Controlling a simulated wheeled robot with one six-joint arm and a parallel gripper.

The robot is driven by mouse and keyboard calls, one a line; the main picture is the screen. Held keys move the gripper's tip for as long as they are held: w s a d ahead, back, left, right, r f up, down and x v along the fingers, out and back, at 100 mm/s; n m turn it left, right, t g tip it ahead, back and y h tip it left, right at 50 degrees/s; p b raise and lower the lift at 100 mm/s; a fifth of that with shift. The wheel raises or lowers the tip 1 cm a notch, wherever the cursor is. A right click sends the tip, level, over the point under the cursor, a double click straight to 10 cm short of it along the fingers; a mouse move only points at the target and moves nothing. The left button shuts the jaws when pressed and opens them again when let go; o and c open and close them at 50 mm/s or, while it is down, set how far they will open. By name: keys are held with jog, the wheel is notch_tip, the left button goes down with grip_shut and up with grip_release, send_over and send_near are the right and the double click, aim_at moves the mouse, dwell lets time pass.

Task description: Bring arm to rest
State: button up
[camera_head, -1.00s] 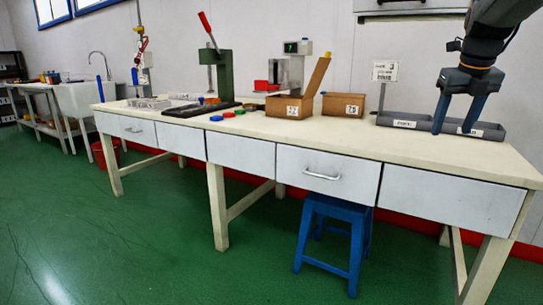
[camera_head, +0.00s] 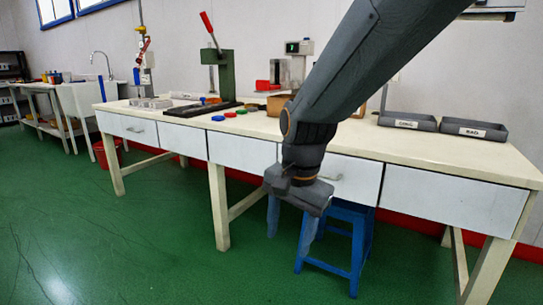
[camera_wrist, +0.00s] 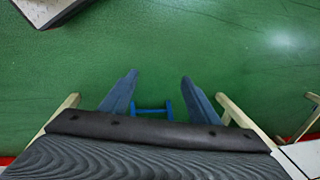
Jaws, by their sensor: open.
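My gripper (camera_head: 290,222) hangs in front of the workbench in the head view, below the tabletop and pointing down. Its two blue fingers are apart with nothing between them. The wrist view also shows the open fingers (camera_wrist: 158,92) over the green floor. My arm crosses the head view from the top right and hides part of the bench top and the drawers. The blue stool (camera_head: 342,250) stands behind and right of the gripper; part of it shows between the fingers in the wrist view (camera_wrist: 152,111).
The long workbench (camera_head: 440,153) carries two grey trays (camera_head: 407,121) at right, a green press (camera_head: 224,75) and small coloured pieces (camera_head: 217,118). A cardboard box (camera_head: 277,104) is mostly hidden by my arm. Green floor (camera_head: 150,250) at front left is clear.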

jog(key=s+a+f+n+g, duration=0.1)
jog(key=s+a+f+n, duration=0.25)
jog(key=s+n, duration=0.45)
jog(key=s+a+f+n, duration=0.2)
jog(key=s+f+n, duration=0.3)
jog(key=s, duration=0.6)
jog(key=d+r+m+p, duration=0.3)
jog(key=d+r+p, duration=0.7)
jog(key=r+p, duration=0.4)
jog(key=d+r+m+h+p, duration=0.1)
jog(key=d+r+m+p, duration=0.1)
jog(key=d+r+p, duration=0.9)
notch_tip(320, 180, up, 3)
jog(key=p, duration=0.3)
jog(key=shift+w+m+p, duration=0.2)
jog(key=shift+m+p, duration=0.1)
jog(key=shift+m, duration=0.1)
jog(key=shift+d, duration=0.15)
